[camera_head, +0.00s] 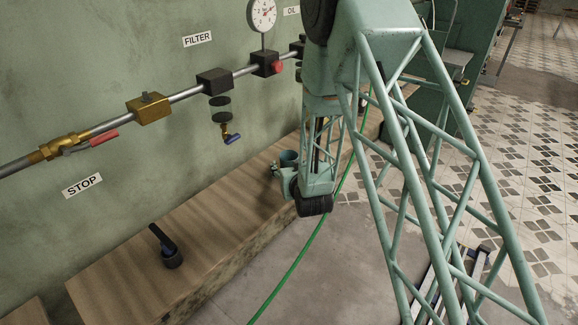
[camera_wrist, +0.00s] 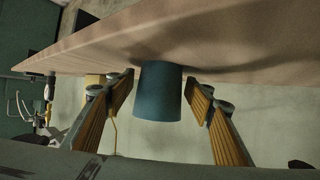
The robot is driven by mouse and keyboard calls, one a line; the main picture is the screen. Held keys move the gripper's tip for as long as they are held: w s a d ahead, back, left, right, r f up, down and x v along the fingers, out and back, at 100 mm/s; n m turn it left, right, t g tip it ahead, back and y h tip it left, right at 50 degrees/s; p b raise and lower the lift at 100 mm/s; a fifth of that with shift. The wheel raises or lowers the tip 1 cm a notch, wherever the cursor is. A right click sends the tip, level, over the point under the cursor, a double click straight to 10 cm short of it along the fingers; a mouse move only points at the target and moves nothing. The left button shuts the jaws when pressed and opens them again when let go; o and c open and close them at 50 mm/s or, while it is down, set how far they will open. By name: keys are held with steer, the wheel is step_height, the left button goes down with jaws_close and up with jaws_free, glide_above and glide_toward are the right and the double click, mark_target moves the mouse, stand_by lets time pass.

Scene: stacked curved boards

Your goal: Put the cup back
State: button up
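A teal cup (camera_wrist: 158,92) stands on the wooden bench (camera_wrist: 240,32), which appears upside down in the wrist view. My gripper (camera_wrist: 160,86) has its two yellow-padded fingers on either side of the cup. A narrow gap shows between each finger and the cup, so the gripper looks open around it. In the head view the cup (camera_head: 289,157) is small, at the bench's far part, with my gripper (camera_head: 280,170) beside it and partly hidden by my arm. Under the FILTER label (camera_head: 197,39), a black block (camera_head: 214,80) on the pipe has dark discs (camera_head: 220,108) below it.
A blue-handled valve (camera_head: 232,137) hangs below the discs. A pipe with a brass valve (camera_head: 62,146), red lever and gauge (camera_head: 262,14) runs along the wall. A green hose (camera_head: 300,258) crosses the floor.

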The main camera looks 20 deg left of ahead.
steer(key=shift+r, duration=0.2)
stand_by(0.4)
steer(key=p+v, duration=0.2)
steer(key=v, duration=1)
steer(key=shift+a+f, duration=0.1)
stand_by(0.8)
